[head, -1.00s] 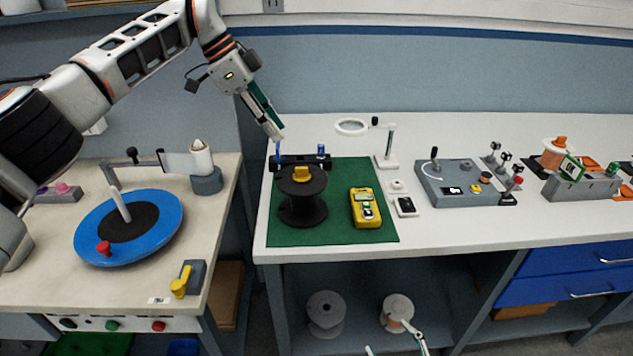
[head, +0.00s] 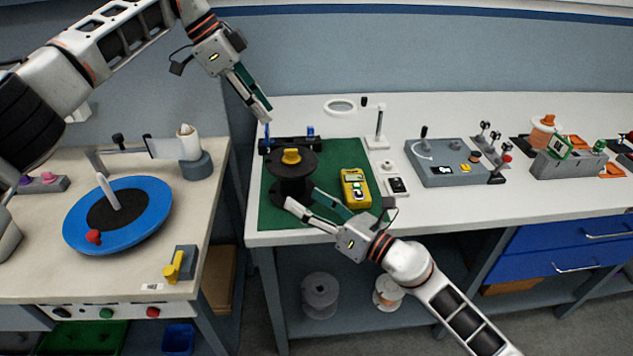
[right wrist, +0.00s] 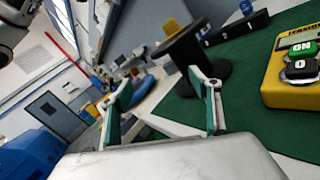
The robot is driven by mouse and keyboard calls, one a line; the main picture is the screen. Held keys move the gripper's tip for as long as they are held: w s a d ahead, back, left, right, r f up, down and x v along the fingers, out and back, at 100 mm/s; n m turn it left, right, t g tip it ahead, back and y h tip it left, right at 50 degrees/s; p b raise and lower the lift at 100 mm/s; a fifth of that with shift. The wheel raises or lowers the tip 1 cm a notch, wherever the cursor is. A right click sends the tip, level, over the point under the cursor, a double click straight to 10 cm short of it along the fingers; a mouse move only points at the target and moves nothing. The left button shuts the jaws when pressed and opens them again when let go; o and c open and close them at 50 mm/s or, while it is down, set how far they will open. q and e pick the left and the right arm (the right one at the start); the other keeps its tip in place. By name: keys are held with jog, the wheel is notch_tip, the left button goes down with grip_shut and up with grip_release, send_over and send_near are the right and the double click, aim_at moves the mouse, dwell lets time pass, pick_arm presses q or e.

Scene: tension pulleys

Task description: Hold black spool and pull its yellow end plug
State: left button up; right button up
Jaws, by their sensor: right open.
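The black spool (head: 291,188) stands upright on the green mat (head: 330,218), its yellow end plug (head: 291,156) on top. In the right wrist view, the black spool (right wrist: 188,50) and yellow end plug (right wrist: 171,27) show at upper centre. My right gripper (head: 303,197) is open and empty, low at the spool's near right side. One fingertip overlaps the spool's lower flange in the picture; contact is unclear. My left gripper (head: 267,118) hangs above and behind the spool, pointing down, apart from the plug. Its fingers appear edge-on, so their opening is unclear.
A yellow meter (head: 355,188) lies right of the spool, close to my right gripper. A black rack (head: 290,144) with blue pieces stands behind the spool. A magnifier stand (head: 379,130) and grey control box (head: 440,172) are farther right. A blue disc (head: 150,218) is on the left table.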

aim_at(288, 150)
jog(key=w+n, duration=0.1)
jog(key=w+d+n, duration=0.1)
jog(key=w, duration=0.1)
jog(key=w+d+n, duration=0.1)
jog(key=w+n, duration=0.1)
jog(key=shift+w+r+h, duration=0.25)
jog(key=shift+r+h, duration=0.1)
jog(key=shift+h, duration=0.05)
jog(key=shift+w, duration=0.2)
jog(key=shift+x, duration=3.8)
jog(key=shift+s+f, duration=0.1)
jog(key=c, duration=1.3)
jog(key=shift+c, duration=0.2)
pick_arm(q)
jog(key=shift+y, duration=0.7)
jog(key=x, duration=1.1)
jog(key=shift+d+f, duration=0.2)
jog(key=shift+d, duration=0.35)
